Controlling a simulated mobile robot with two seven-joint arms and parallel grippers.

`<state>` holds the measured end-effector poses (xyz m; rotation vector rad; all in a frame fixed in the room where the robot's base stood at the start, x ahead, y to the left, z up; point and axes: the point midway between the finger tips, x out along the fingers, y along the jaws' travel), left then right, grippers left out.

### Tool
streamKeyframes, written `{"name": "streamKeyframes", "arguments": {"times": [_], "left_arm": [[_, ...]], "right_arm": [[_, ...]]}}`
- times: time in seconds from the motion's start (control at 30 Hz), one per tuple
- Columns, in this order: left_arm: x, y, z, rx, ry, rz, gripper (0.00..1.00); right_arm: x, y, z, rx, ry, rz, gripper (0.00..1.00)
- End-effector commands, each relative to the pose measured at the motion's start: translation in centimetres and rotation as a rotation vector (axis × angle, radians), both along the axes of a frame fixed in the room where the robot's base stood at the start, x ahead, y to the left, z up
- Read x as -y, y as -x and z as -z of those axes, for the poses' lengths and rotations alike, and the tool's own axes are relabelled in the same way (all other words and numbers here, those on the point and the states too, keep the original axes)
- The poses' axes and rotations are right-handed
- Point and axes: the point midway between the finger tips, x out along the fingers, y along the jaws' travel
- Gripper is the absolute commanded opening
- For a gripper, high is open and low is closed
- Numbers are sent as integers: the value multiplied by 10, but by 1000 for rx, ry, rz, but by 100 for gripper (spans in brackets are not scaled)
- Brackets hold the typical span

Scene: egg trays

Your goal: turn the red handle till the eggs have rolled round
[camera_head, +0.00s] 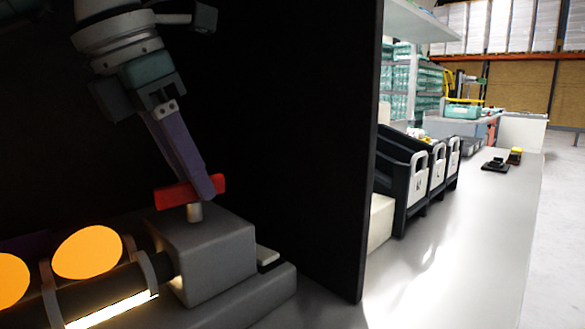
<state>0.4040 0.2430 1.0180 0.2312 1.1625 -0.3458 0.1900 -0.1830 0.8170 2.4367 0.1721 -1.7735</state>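The red handle (172,196) is a short bar on a pale metal post, on top of a grey box (215,255) in the lower left. My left gripper (205,190) reaches down from above, its purple fingers together at the bar and seemingly shut on it. The near finger covers part of the bar, and the far finger is hidden. Two glowing orange eggs (87,252) (12,280) lie left of the box, by a dark roller with grey brackets and a bright light strip (112,310). My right gripper is out of view.
A tall black panel (330,150) stands just right of the box. Beyond it, black crates (415,190) with white fronts line a pale counter (470,230). A small black and yellow item (515,155) sits farther back. The counter's front is clear.

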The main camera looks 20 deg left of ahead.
Motion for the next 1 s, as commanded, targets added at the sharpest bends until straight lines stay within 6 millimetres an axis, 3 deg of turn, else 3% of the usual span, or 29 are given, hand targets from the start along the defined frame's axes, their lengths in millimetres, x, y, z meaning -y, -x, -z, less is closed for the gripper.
{"name": "streamKeyframes", "arguments": {"times": [0.03, 0.3, 1.0], "left_arm": [[0, 0, 0, 0, 0, 0, 28], [0, 0, 0, 0, 0, 0, 0], [-1, 0, 0, -1, 1, 57, 0]], "right_arm": [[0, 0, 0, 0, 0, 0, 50], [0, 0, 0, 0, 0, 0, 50], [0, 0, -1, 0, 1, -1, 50]]}}
